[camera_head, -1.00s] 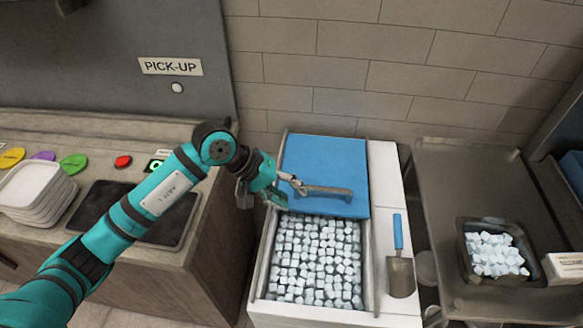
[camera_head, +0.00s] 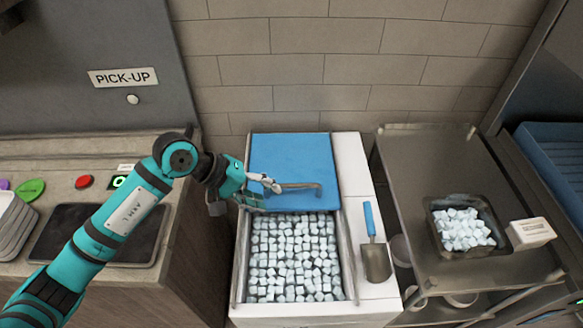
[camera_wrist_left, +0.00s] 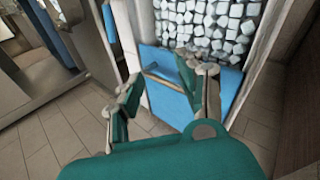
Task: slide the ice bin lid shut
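The blue ice bin lid (camera_head: 300,155) covers the back part of the ice bin (camera_head: 238,275) in the head view. The front part stands open and shows white ice cubes (camera_head: 293,260). A bar handle (camera_head: 300,186) lies across the lid near its front edge. My left gripper (camera_head: 268,187) is at the left end of this handle, above the lid. In the left wrist view, the fingers of my left gripper (camera_wrist_left: 168,88) are spread apart, with the blue lid (camera_wrist_left: 172,108) beyond them. I cannot tell whether they touch the handle. My right gripper is not in view.
A scoop with a blue grip (camera_head: 371,245) lies on the white ledge right of the bin. A metal table (camera_head: 420,160) farther right bears a dark tray of ice (camera_head: 437,243) and a small white box (camera_head: 531,233). A counter with a dark panel (camera_head: 65,240) is at left.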

